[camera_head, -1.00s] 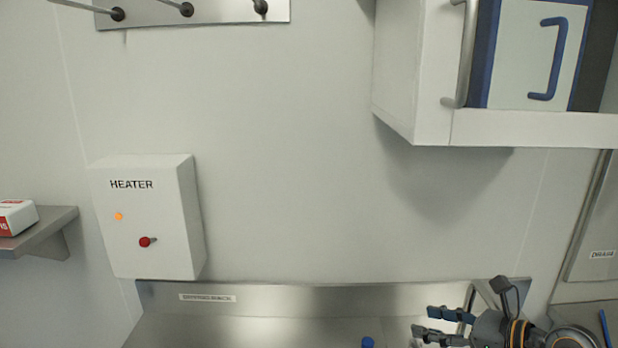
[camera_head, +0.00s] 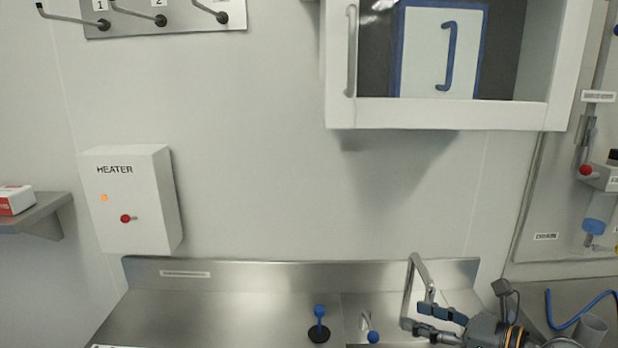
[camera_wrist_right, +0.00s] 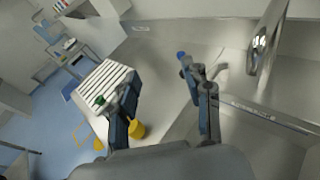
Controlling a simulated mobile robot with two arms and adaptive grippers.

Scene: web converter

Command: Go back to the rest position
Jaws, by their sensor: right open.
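My right gripper (camera_head: 424,320) is at the lower right of the head view, over the steel counter (camera_head: 215,305) and in front of the bent metal faucet (camera_head: 409,285). Its two fingers are apart. In the right wrist view the open right gripper (camera_wrist_right: 160,105) has nothing between its fingers, and the faucet (camera_wrist_right: 266,38) rises at the upper right. My left gripper does not show in either view.
A blue-topped black stand (camera_head: 319,325) and a blue-knobbed lever (camera_head: 372,335) are left of the gripper. A wall cabinet (camera_head: 440,115) hangs above. The heater box (camera_head: 135,200) is on the wall at left. A blue hose (camera_head: 575,318) lies at far right.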

